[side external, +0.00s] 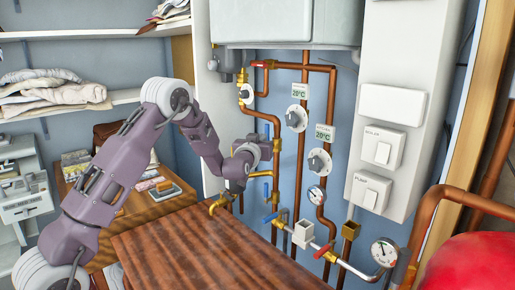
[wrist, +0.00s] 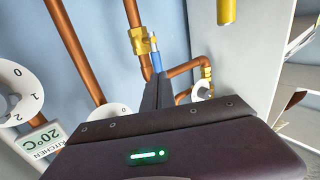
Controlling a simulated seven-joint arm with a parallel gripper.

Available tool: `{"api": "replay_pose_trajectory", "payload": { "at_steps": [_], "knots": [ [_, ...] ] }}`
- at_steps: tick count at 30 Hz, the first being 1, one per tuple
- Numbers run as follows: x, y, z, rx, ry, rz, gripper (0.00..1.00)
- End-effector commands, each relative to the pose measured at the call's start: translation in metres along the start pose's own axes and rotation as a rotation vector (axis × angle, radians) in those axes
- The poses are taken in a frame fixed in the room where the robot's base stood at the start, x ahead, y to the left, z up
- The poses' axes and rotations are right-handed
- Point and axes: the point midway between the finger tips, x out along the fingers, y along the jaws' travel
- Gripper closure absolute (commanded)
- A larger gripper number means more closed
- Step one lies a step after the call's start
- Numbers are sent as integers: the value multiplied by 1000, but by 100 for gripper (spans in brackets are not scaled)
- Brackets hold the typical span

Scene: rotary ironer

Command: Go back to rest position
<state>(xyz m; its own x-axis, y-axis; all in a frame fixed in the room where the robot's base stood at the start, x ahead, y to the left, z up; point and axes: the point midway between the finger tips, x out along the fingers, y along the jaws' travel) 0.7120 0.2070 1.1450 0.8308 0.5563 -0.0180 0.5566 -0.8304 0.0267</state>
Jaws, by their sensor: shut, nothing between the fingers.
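My gripper shows in the wrist view (wrist: 157,92), where its dark fingers are together with no gap between them. They lie in line with a blue valve lever (wrist: 156,60) on a brass valve (wrist: 143,40); I cannot tell whether they touch it. In the side view my arm is bent and reaches right, so that the gripper end is near the pipes, above the wooden bench (side external: 175,250). The fingers are too small there to make out. Nothing is held.
Copper pipes (side external: 303,150) with valves and white dials (side external: 296,118) run down the blue wall. A white switch panel (side external: 380,140), a gauge (side external: 384,252) and a red round body (side external: 470,265) stand right. A cluttered desk (side external: 150,205) is behind my arm.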

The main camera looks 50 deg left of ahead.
Motion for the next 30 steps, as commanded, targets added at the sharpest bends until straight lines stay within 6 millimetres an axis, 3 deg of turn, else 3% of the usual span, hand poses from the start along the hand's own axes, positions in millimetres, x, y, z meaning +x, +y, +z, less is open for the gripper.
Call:
{"api": "replay_pose_trajectory", "payload": {
  "at_steps": [6,10,15,20,23,26,29,30],
  "knots": [
    [-63,1,1,1,-2,4,100],
    [-92,1,1,1,-1,3,100],
    [-110,0,2,0,0,1,100],
    [-112,1,0,-3,-4,4,100],
    [-124,13,-12,-37,-77,52,100],
    [-168,41,-33,-76,-256,178,100],
    [-245,59,-45,-49,-471,329,100],
    [-282,59,-46,-17,-554,384,100]
  ]
}}
